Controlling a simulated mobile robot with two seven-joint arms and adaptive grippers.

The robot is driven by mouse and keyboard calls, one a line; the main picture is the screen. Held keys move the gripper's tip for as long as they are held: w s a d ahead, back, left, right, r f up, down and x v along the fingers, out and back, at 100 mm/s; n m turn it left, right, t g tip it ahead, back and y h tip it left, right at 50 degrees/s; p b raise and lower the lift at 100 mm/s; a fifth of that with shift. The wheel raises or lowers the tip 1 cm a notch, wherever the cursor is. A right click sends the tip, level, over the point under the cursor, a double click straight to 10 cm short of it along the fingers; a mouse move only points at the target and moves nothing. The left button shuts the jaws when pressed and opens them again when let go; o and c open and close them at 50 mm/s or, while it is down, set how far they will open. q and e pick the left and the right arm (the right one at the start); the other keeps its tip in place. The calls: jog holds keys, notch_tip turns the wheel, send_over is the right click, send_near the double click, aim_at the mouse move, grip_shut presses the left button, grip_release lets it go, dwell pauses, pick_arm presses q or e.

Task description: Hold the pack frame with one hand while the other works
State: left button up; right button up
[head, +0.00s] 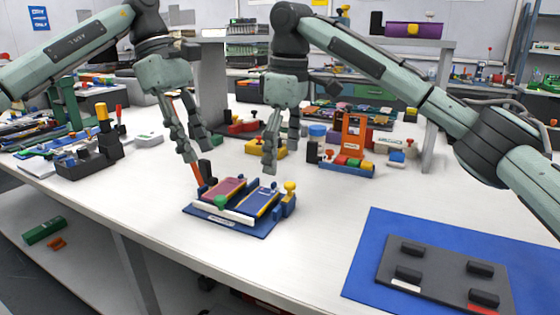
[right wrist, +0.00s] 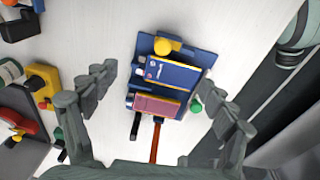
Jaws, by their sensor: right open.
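The blue pack frame (head: 252,230) lies on the white table, with a pale strip along its front edge. It holds a maroon cell (head: 223,189) on the left and a blue cell (head: 261,202) on the right. It also shows in the right wrist view (right wrist: 206,57). A yellow knob (head: 290,187) is at its right side and a green knob (head: 220,202) at its front. My left gripper (head: 198,153) looks open, above the frame's back left corner. My right gripper (head: 281,152) is open and empty above the frame's back right; its fingers (right wrist: 161,118) are spread wide.
A blue mat (head: 365,265) with a dark plate (head: 440,278) bearing several black blocks lies at front right. An orange stand (head: 355,135) and a yellow block (head: 272,147) are behind the frame. A dark holder (head: 88,160) stands at left. The table in front is clear.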

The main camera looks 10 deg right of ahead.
aim_at(280, 197)
jog(key=shift+m+g+h, duration=0.3)
jog(key=shift+g, duration=0.1)
jog(key=f, duration=0.2)
jog(key=s+f, duration=0.1)
jog(key=f, duration=0.4)
jog(key=shift+s+a+f, duration=0.2)
jog(key=shift+s+a, duration=0.1)
jog(key=shift+s, duration=0.05)
jog(key=shift+f, duration=0.8)
jog(key=shift+c, duration=0.2)
jog(key=c, duration=1.3)
jog(key=shift+c, duration=0.2)
